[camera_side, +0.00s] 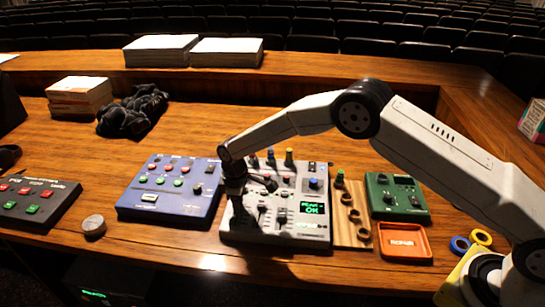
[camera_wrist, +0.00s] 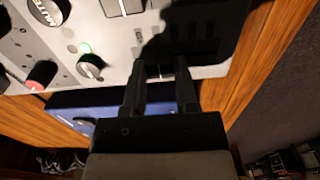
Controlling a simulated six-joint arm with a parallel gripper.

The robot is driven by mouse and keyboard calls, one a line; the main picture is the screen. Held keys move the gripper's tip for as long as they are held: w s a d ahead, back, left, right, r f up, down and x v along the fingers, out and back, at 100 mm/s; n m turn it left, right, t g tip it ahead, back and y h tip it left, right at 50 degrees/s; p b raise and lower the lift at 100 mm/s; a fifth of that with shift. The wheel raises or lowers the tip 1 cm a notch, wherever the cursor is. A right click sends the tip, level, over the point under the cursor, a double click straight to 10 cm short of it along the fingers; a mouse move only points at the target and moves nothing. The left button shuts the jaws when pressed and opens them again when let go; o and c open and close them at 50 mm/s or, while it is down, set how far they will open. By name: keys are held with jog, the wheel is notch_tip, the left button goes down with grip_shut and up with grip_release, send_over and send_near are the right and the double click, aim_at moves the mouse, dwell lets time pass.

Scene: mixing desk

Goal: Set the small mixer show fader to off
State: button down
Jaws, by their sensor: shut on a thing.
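The small mixer (camera_side: 283,228) is a light grey panel in the middle of the desk, with knobs, faders and a small green-lit screen. My gripper (camera_side: 238,212) reaches down to the left part of its panel. In the wrist view my gripper (camera_wrist: 160,70) has its two dark fingers on the mixer panel (camera_wrist: 110,45) near its edge, closed around a small part. That part, the show fader's cap, is mostly hidden between the fingers, so its exact position along the slot cannot be read.
A blue console (camera_side: 172,188) sits close on the mixer's left. A wooden strip with dark rings (camera_side: 351,215), a green box (camera_side: 397,197) and an orange tray (camera_side: 404,242) stand on its right. Knobs (camera_wrist: 90,66) rise from the panel near my fingers.

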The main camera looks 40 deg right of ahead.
aim_at(235, 224)
jog(key=shift+s+a, duration=1.8)
jog(key=shift+c, duration=1.8)
grip_release()
jog(key=shift+r, duration=0.1)
jog(key=shift+r, duration=0.25)
notch_tip(235, 224, up, 7)
